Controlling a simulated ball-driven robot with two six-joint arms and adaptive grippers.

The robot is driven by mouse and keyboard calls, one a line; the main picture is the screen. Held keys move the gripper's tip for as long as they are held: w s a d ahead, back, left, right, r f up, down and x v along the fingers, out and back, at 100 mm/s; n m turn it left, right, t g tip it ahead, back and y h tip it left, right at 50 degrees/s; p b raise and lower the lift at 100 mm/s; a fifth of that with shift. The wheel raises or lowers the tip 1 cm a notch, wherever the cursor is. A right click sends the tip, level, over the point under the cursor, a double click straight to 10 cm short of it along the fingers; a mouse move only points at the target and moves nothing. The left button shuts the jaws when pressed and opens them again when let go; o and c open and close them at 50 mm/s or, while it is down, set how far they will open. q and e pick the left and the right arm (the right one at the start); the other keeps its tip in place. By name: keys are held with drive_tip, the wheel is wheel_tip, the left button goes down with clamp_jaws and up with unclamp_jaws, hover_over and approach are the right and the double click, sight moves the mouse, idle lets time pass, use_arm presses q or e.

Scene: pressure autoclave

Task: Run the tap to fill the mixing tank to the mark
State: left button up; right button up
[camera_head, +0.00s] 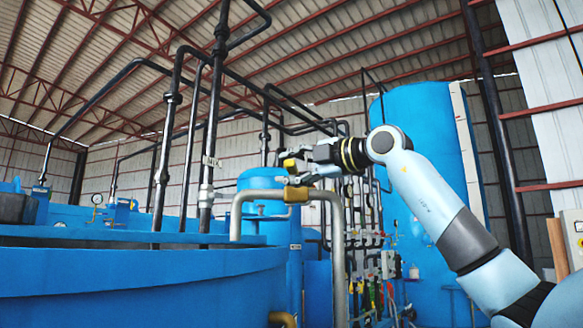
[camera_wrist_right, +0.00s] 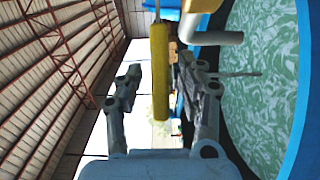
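The tap is a grey arched pipe (camera_head: 338,245) with a brass valve body (camera_head: 295,195) on top. Its spout (camera_head: 236,220) points down over the rim of the blue mixing tank (camera_head: 130,275). I see no stream under the spout in the head view. My right gripper (camera_head: 297,168) is just above the valve. In the right wrist view my right gripper (camera_wrist_right: 160,85) is open, with the yellow handle (camera_wrist_right: 160,65) between its fingers in the picture; contact cannot be told. Greenish rippled liquid (camera_wrist_right: 262,95) shows inside the tank. I cannot make out the mark. My left gripper is out of view.
Dark vertical pipes (camera_head: 214,120) rise from the tank area left of the gripper. A tall blue vessel (camera_head: 425,150) stands behind my right arm. Valves and small fittings (camera_head: 370,265) crowd the space behind the tap pipe.

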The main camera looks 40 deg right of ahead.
drive_tip(key=v, duration=0.6)
drive_tip(key=shift+s+d, duration=0.15)
drive_tip(key=shift+d, duration=0.05)
drive_tip(key=shift+s, duration=0.6)
idle(0.9)
